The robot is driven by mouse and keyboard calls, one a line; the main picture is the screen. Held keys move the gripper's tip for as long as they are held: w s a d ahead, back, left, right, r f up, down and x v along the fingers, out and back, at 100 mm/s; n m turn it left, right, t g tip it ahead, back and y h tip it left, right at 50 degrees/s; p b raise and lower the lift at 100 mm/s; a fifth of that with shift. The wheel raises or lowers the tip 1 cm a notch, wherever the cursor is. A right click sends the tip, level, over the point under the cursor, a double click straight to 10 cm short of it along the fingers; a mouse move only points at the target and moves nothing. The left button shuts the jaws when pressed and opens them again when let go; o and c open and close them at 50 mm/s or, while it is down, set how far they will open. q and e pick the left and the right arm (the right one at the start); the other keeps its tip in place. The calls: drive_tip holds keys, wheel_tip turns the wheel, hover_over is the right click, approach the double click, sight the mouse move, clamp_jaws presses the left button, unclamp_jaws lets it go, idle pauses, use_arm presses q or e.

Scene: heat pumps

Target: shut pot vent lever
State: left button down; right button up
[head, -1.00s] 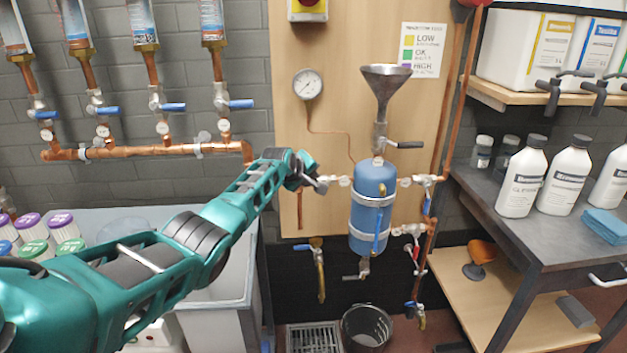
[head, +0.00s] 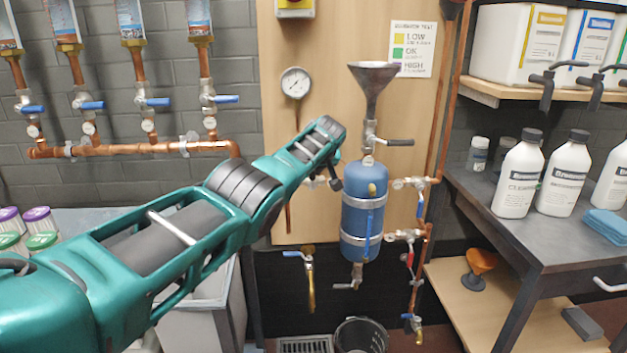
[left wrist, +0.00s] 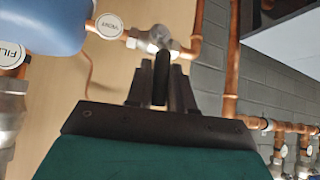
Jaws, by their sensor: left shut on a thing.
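The blue pot (head: 363,212) hangs on the wooden board under a steel funnel. The vent valve (left wrist: 157,40) shows upside down in the left wrist view, beside a round tag reading VENT (left wrist: 109,26). Its dark vent lever (left wrist: 161,78) sticks out from the valve body between my left gripper's fingers. My left gripper (left wrist: 162,88) is shut on this lever. In the head view my left gripper (head: 335,183) is just left of the pot's top, and my arm hides most of the vent valve. My right gripper is not in view.
A funnel valve with a dark handle (head: 400,142) sits above the pot. Copper pipes with valves (head: 420,235) run close on the pot's right. A gauge (head: 295,82) is up left. A black bucket (head: 361,335) stands on the floor below.

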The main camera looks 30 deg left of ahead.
use_arm(q)
drive_tip(key=shift+w+d+r+b, duration=0.1)
drive_tip(key=shift+w+d+b, duration=0.1)
drive_tip(key=shift+b, duration=0.1)
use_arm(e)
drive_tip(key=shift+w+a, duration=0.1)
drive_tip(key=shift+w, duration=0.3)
use_arm(q)
drive_tip(key=shift+y, duration=0.3)
drive_tip(key=c, duration=1.4)
unclamp_jaws()
drive_tip(key=o, duration=0.3)
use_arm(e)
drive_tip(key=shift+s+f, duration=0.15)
